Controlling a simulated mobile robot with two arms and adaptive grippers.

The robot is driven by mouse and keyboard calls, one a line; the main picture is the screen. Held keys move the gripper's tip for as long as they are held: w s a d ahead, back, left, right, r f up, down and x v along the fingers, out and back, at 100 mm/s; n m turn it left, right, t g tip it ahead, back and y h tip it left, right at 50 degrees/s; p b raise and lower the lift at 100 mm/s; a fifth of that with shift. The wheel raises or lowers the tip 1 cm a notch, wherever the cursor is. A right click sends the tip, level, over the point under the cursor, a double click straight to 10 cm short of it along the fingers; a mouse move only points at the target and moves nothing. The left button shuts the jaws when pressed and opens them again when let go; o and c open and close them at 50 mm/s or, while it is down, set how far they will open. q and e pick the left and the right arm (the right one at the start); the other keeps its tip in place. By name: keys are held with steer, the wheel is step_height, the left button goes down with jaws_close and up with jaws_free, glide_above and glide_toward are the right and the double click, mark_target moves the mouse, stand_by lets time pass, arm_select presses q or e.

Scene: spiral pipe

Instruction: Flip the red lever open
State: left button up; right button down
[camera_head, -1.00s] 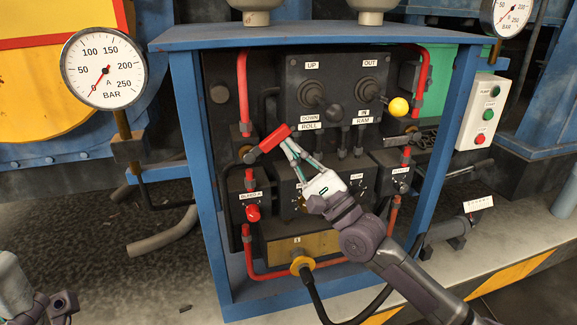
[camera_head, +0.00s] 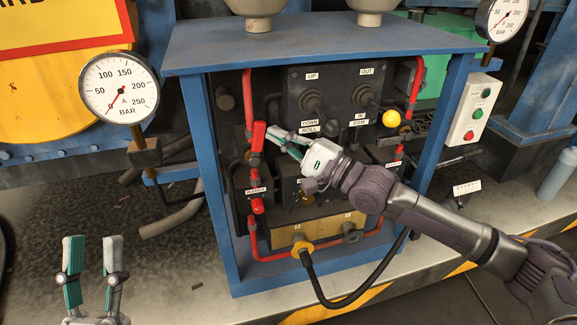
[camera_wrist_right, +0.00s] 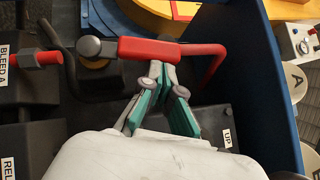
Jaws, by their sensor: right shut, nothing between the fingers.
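The red lever (camera_head: 258,137) stands upright on the left side of the blue-framed panel, in line with the red pipe behind it. In the right wrist view the red lever (camera_wrist_right: 150,49) lies across the picture, with its dark pivot at its left end. My right gripper (camera_head: 272,138) is shut and empty. Its fingertips (camera_wrist_right: 158,68) are right beside the lever's side; I cannot tell whether they touch it. My left gripper (camera_head: 93,240) is open and empty at the lower left, well away from the panel.
A red bleed knob (camera_head: 257,206) sits below the lever. A pressure gauge (camera_head: 119,88) stands at the left. The blue frame (camera_head: 205,170) bounds the panel.

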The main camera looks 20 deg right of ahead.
arm_select(q)
steer(key=w+f+g+y+p, duration=0.2)
steer(key=w+f+g, duration=0.3)
steer(key=f+g, duration=0.3)
steer(key=shift+a+f+y, duration=0.3)
steer(key=shift+f+y, duration=0.2)
steer(key=shift+f, duration=1)
arm_select(e)
steer(key=shift+a+r, duration=0.5)
steer(key=shift+a, duration=0.25)
arm_select(q)
steer(key=shift+a, duration=0.1)
arm_select(e)
steer(key=v, duration=1.2)
steer(key=shift+f, duration=0.15)
